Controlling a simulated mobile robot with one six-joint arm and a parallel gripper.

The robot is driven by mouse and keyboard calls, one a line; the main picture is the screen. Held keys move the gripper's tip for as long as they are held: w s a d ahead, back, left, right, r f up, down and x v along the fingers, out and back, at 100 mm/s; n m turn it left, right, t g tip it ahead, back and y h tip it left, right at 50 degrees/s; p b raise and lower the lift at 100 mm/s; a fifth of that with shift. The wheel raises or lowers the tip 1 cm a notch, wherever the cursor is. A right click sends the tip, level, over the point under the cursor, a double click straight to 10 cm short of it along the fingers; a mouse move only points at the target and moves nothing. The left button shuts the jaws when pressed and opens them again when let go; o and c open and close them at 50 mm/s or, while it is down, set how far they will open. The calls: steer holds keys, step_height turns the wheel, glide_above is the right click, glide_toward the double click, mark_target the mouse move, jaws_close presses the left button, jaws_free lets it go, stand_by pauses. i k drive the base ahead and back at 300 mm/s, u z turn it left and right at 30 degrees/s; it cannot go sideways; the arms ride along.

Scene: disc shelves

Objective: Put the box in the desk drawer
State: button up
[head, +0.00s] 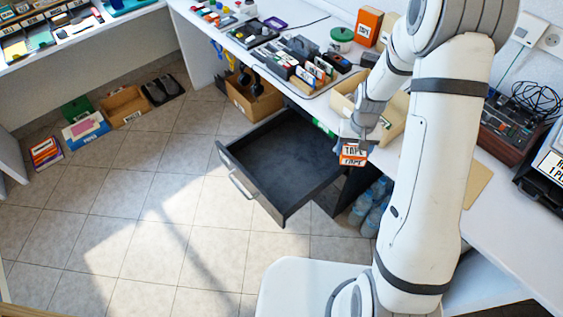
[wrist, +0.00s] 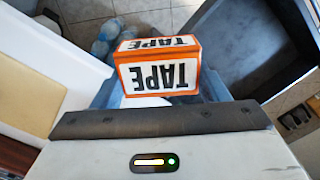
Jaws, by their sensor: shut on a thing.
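The box (head: 353,154) is orange and white with "TAPE" printed on it. My gripper (head: 358,142) is shut on it and holds it in the air at the right edge of the open drawer, by the desk front. In the wrist view the box (wrist: 158,72) sits between the fingers, its lettering upside down. The desk drawer (head: 285,150) is dark grey, pulled well out, and looks empty. Part of the drawer (wrist: 245,45) shows behind and right of the box in the wrist view. The drawer's far right corner is partly hidden by the box and my gripper.
The desk top (head: 500,215) carries an open cardboard box, trays and an orange box (head: 368,27). Water bottles (head: 370,205) stand under the desk, right of the drawer. A white seat (head: 300,285) is in front. A cardboard box (head: 253,97) is on the floor behind the drawer.

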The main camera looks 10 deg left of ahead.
mark_target(290, 160)
steer(key=z, duration=1.15)
steer(key=i, duration=0.1)
steer(key=u, duration=3)
steer(key=k, duration=1)
steer(key=z, duration=0.75)
steer(key=i, duration=1.65)
steer(key=z, duration=0.1)
